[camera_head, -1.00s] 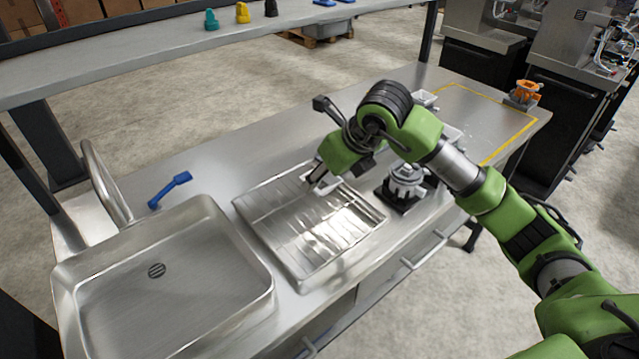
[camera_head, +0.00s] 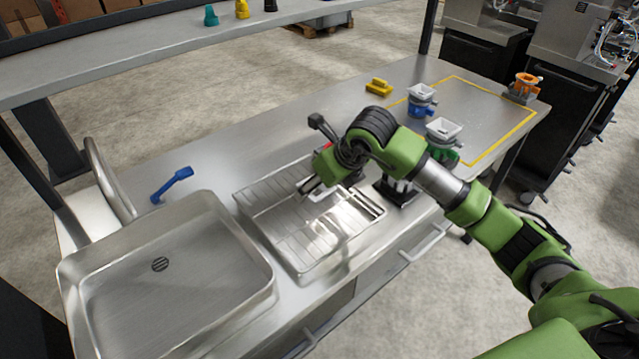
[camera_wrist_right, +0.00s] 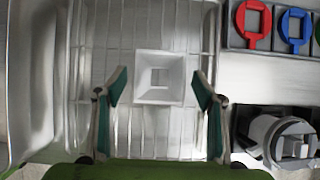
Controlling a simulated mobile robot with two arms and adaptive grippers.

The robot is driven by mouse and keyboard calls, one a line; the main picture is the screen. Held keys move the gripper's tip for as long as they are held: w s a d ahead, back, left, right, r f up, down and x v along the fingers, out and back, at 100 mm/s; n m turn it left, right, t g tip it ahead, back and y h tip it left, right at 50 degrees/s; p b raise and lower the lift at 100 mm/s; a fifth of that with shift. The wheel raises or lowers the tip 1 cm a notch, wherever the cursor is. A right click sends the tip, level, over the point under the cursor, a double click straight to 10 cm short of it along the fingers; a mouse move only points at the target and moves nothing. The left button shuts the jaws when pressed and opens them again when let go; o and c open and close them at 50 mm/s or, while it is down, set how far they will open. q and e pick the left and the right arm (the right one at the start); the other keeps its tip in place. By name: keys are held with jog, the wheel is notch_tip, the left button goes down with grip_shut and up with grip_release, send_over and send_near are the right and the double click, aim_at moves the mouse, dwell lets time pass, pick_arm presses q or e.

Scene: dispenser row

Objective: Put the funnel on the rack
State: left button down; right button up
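A white square funnel (camera_wrist_right: 160,77) sits over the wire-lined metal rack (camera_wrist_right: 98,35), seen from above in the right wrist view. In the head view the funnel (camera_head: 323,196) shows partly beside my gripper, over the rack (camera_head: 268,222) right of the sink. My right gripper (camera_wrist_right: 160,88) is open, its two green-padded fingers on either side of the funnel with visible gaps. In the head view my right gripper (camera_head: 310,187) is low over the rack's back part. I cannot tell exactly how the funnel's underside rests. My left gripper is not in view.
A sink (camera_head: 165,265) lies left of the rack, with a blue tool (camera_head: 172,186) behind it. Blue (camera_head: 421,100), green (camera_head: 443,155) and orange (camera_head: 524,88) units stand to the right. A red ring (camera_wrist_right: 254,25) and a blue ring (camera_wrist_right: 294,25) lie beside the rack.

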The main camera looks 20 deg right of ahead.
jog(key=shift+r, duration=0.15)
jog(key=b+v, duration=0.2)
jog(key=v, duration=1)
jog(key=shift+b, duration=0.35)
